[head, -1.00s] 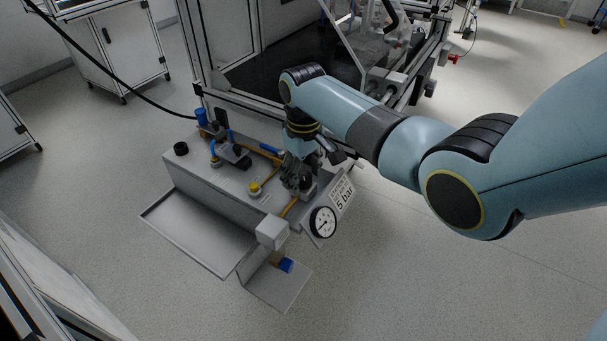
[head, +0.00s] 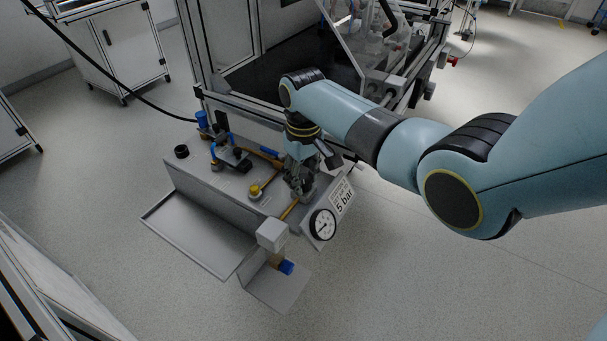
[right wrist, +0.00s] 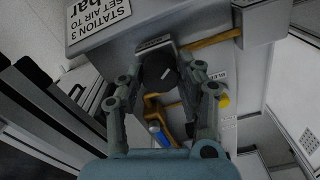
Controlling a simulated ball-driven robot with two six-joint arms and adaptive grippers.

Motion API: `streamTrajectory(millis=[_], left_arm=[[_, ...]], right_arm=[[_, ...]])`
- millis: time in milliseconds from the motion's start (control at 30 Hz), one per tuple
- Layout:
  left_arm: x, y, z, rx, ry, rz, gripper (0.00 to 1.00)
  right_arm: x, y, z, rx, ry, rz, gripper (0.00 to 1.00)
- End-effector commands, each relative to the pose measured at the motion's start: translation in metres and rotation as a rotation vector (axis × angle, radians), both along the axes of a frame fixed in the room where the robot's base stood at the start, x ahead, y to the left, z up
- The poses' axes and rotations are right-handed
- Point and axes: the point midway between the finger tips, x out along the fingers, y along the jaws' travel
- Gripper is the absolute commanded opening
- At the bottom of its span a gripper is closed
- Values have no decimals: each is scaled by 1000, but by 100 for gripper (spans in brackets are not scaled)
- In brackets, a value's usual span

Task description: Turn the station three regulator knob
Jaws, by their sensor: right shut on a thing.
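The station three regulator knob (right wrist: 158,72) is dark and round with a light mark, and it sits between my right gripper's fingers in the right wrist view. My right gripper (head: 298,187) points down onto the regulator and is shut on the knob. In the head view the gripper hides most of the knob. A round white gauge (head: 323,224) with a black rim faces out beside a sign reading "5 bar" (head: 342,200). The sign also shows in the right wrist view (right wrist: 90,20), reading "STATION 3 SET AIR TO". My left gripper is not in view.
A framed machine (head: 290,100) stands behind. Open floor lies to the right.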

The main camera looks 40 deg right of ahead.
Motion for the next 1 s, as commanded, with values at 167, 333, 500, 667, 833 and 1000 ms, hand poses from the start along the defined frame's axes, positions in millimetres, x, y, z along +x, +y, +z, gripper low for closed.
streamTrajectory(millis=[167, 333, 500, 667, 833, 1000], left_arm=[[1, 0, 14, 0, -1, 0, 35], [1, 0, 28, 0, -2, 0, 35], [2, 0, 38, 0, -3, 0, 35], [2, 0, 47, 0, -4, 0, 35], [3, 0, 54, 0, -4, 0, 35], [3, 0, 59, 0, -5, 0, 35]], right_arm=[[0, 1, 3, 1, 2, -113, 4], [0, 1, 4, 1, 1, -265, 4], [0, 1, 3, 1, 2, -427, 4], [0, 1, 3, 0, 2, -579, 4], [0, 0, 2, 0, 1, -740, 4], [0, 0, 2, 0, 0, -894, 4]])
